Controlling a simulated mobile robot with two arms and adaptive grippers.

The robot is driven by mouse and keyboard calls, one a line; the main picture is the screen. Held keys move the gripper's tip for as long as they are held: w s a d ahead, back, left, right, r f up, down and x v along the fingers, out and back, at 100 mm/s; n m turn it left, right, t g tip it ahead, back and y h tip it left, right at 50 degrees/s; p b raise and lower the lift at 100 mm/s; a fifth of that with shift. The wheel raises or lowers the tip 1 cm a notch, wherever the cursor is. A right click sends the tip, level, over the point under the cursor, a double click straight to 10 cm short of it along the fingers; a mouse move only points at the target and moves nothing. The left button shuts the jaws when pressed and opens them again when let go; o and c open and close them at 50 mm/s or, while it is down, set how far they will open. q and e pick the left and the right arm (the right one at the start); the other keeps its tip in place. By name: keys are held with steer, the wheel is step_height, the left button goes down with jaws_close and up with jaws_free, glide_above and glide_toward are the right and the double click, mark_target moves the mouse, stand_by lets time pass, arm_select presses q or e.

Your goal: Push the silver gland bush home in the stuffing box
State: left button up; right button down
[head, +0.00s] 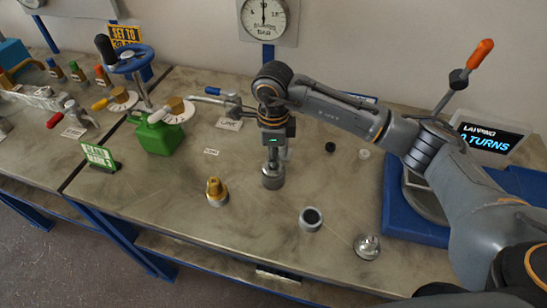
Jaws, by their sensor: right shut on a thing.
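My right gripper (272,151) points straight down over the middle of the bench and is shut on a small silver piece, apparently the silver gland bush (273,163). The fingers hide most of it. Directly below stands a short grey cylinder (273,180), apparently the stuffing box. The silver piece meets its top, but how deep it sits in the bore cannot be told. My left gripper is not in view.
A brass piece in a grey cup (216,192) stands to the left. An open dark-bored ring (311,219) and a shiny silver domed piece (367,247) are to the right. A green can (158,138) and a red-handled valve lie further left. The bench front is mostly clear.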

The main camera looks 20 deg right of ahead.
steer(key=shift+f, duration=0.2)
steer(key=c, duration=1)
jaws_free()
steer(key=shift+o, duration=0.2)
